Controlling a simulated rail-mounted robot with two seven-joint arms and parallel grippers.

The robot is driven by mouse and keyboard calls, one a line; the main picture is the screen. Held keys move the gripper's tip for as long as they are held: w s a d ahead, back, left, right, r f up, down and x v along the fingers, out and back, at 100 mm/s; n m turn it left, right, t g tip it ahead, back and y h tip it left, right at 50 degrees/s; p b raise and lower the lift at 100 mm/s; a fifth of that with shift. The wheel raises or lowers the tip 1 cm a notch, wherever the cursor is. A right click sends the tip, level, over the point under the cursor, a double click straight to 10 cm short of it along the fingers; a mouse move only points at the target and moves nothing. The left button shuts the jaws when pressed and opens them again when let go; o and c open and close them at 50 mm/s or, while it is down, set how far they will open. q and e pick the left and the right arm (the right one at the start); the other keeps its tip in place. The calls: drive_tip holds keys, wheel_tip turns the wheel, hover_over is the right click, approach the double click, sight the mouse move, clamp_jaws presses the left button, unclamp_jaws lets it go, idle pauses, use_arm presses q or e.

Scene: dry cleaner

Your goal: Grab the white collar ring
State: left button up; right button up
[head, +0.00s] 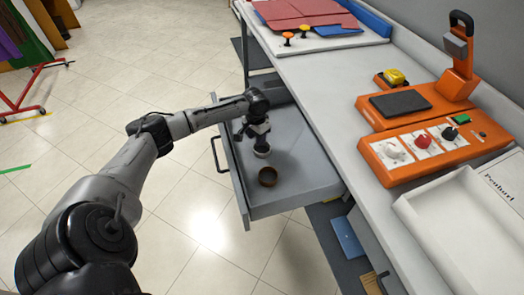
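The grey drawer (312,178) stands open below the counter. A small white ring (262,152) is in it, directly under my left gripper (260,143). The gripper points down into the drawer, and its fingers are at or just above the ring. They hide part of it, and I cannot tell whether they touch or hold it. A brown ring (267,177) lies on the drawer floor just in front of the white one. My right gripper is not in view.
The light grey counter (335,85) runs above the drawer. It carries an orange machine (420,140) with knobs, a white tray (455,235) and red folded cloth (300,12). The drawer's front wall and handle (217,155) face the open tiled floor. A red rack (22,105) stands far left.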

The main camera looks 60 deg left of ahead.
sight(256, 147)
use_arm(q)
wheel_tip(256, 147, down, 4)
drive_tip(key=shift+s+r+b, duration=0.1)
drive_tip(key=shift+r+b, duration=0.05)
drive_tip(key=shift+b, duration=0.5)
clamp_jaws()
